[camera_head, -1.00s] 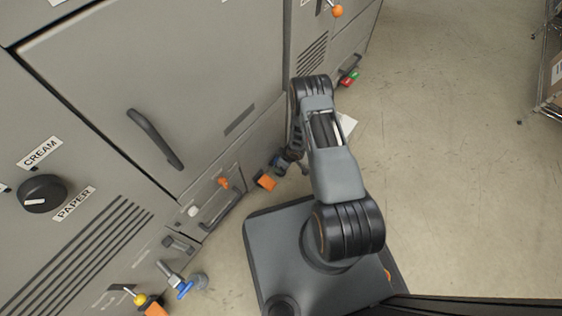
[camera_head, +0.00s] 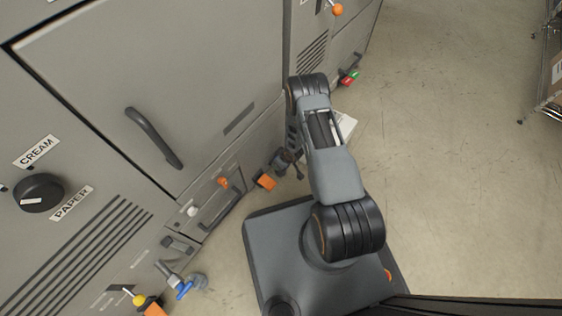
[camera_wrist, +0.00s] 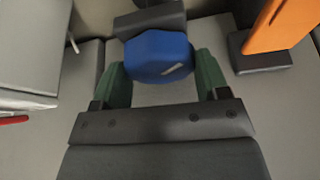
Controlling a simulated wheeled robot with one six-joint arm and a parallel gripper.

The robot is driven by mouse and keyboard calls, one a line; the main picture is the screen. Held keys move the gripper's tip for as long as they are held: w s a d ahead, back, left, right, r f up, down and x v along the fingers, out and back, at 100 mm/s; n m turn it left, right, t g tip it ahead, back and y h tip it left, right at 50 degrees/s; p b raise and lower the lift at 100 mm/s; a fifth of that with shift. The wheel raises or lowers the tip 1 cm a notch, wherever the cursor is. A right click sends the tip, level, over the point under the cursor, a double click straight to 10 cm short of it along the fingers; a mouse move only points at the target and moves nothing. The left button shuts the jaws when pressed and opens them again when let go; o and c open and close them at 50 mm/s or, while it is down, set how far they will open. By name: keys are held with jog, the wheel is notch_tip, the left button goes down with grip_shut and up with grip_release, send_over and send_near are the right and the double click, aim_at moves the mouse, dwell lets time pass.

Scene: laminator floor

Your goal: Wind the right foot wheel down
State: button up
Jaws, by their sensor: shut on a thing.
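The right foot wheel is a blue, blunt-cornered knob (camera_wrist: 158,55) with a pale mark on its face, in the wrist view. My gripper (camera_wrist: 160,62) has its two green fingers on either side of it, shut on it. A dark block lies just behind the wheel. In the head view my arm hides most of the gripper low at the machine's front, and I cannot make out this wheel there. Another blue wheel (camera_head: 184,289) shows at the lower left of the head view, apart from my gripper.
An orange piece on a dark base (camera_wrist: 280,30) stands close right of the wheel. The grey machine front (camera_head: 90,110) with a door handle (camera_head: 154,138) fills the left. Red and green buttons (camera_head: 348,78) sit beyond my arm. Floor (camera_head: 450,170) is open to the right, with a rack (camera_head: 550,75) at the edge.

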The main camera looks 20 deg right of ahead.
jog(key=m, duration=0.1)
jog(key=m+h, duration=0.1)
jog(key=m, duration=0.1)
jog(key=shift+s+a+f+m+b, duration=0.1)
jog(key=shift+s+a+m+b, duration=0.05)
jog(key=shift+m+b, duration=0.15)
jog(key=shift+m+h, duration=0.9)
jog(key=shift+m, duration=1)
jog(key=o, duration=0.9)
jog(key=shift+t, duration=0.3)
jog(key=shift+r+p, duration=0.3)
jog(key=shift+r, duration=0.35)
jog(key=shift+m, duration=0.3)
jog(key=p+v, duration=0.4)
jog(key=v, duration=0.2)
jog(key=shift+s+r+p, duration=0.1)
jog(key=shift+r+p, duration=0.05)
jog(key=shift+p, duration=0.25)
jog(key=shift+s+r, duration=0.2)
jog(key=shift+s, duration=0.05)
